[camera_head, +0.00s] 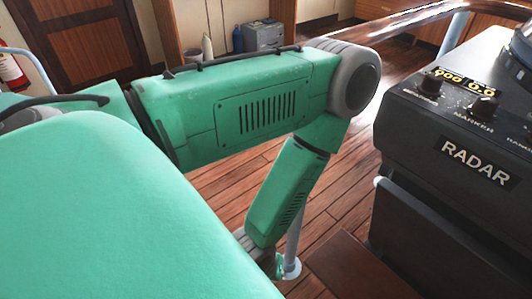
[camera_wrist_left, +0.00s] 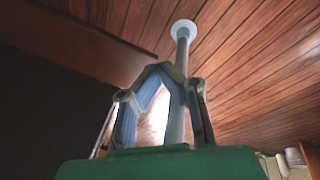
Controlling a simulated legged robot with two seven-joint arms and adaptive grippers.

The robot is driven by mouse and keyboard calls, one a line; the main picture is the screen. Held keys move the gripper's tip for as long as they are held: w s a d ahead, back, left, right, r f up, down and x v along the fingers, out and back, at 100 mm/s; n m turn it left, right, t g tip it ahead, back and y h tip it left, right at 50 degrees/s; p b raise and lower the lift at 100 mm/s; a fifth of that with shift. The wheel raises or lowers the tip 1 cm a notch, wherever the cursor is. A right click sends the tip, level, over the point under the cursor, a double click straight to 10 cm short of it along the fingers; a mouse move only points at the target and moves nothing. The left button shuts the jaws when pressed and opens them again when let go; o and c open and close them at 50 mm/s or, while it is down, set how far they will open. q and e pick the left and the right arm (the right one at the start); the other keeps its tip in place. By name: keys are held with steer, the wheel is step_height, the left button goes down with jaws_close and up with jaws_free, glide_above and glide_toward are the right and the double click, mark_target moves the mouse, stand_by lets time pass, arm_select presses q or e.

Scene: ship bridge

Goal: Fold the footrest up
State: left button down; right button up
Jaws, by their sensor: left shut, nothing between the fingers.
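A flat brown panel (camera_head: 352,268), which looks like the footrest, lies low at the foot of the radar console. It appears down flat, though its hinge is not visible. In the left wrist view a plain brown panel (camera_wrist_left: 95,42) at upper left looks like the same footrest. My left gripper (camera_wrist_left: 163,70) points toward the floor area beside it, fingertips together and empty. I cannot tell whether it touches the panel. My right gripper is in neither view.
The dark radar console (camera_head: 398,218) stands at the right. A pale pole (camera_head: 294,232) with a round floor base (camera_head: 290,268) stands behind my forearm; the base also shows in the left wrist view (camera_wrist_left: 184,27). Plank floor lies open beyond, with cabinets (camera_head: 85,45) at the back.

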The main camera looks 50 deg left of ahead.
arm_select(q)
steer(key=shift+s+a+r+m+g, duration=0.3)
steer(key=shift+a+r+m, duration=0.2)
steer(key=shift+m, duration=0.25)
steer(key=shift+s+a+r+m+g, duration=0.2)
steer(key=shift+s+a+r+m, duration=0.25)
steer(key=shift+m, duration=0.3)
